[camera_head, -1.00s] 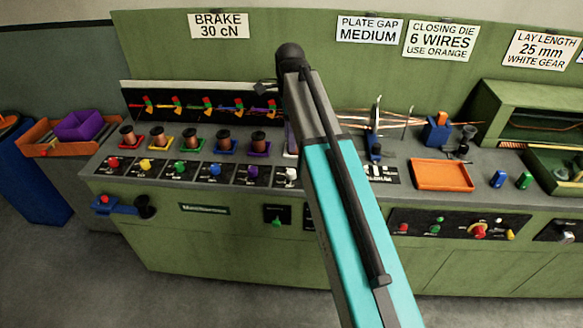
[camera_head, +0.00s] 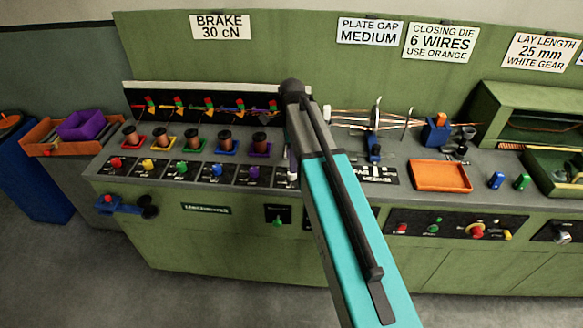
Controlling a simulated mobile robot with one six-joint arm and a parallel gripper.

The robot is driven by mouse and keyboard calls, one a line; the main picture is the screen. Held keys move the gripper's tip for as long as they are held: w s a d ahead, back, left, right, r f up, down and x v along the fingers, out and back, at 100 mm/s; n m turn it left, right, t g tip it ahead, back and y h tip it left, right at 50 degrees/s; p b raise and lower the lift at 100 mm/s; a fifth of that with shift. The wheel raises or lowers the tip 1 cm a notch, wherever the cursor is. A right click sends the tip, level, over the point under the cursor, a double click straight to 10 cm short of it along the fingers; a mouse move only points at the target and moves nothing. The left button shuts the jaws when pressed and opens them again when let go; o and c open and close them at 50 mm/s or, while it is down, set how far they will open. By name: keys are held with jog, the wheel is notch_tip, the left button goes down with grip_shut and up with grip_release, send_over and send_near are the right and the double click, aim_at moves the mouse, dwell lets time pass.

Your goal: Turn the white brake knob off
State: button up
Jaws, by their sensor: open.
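The white brake knob (camera_head: 292,177) is at the right end of the row of coloured knobs on the sloped front of the green machine. Only part of it shows, right at the left edge of my arm. Its pointer direction cannot be read. My arm rises from the bottom right to its dark elbow above the panel and covers the area just right of the knob. My gripper is not visible; it is hidden behind the arm.
Left of it are the red (camera_head: 116,163), yellow (camera_head: 148,165), green (camera_head: 181,168), blue (camera_head: 217,170) and purple (camera_head: 254,173) knobs, close together. Copper spools (camera_head: 225,139) stand behind them. An orange tray (camera_head: 440,176) lies right of my arm. A "BRAKE 30 cN" sign (camera_head: 220,26) hangs above.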

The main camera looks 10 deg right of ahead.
aim_at(292, 175)
jog(key=shift+f+p, duration=0.6)
jog(key=shift+f, duration=1.9)
jog(key=c, duration=0.9)
jog(key=shift+a, duration=0.1)
jog(key=shift+c, duration=0.8)
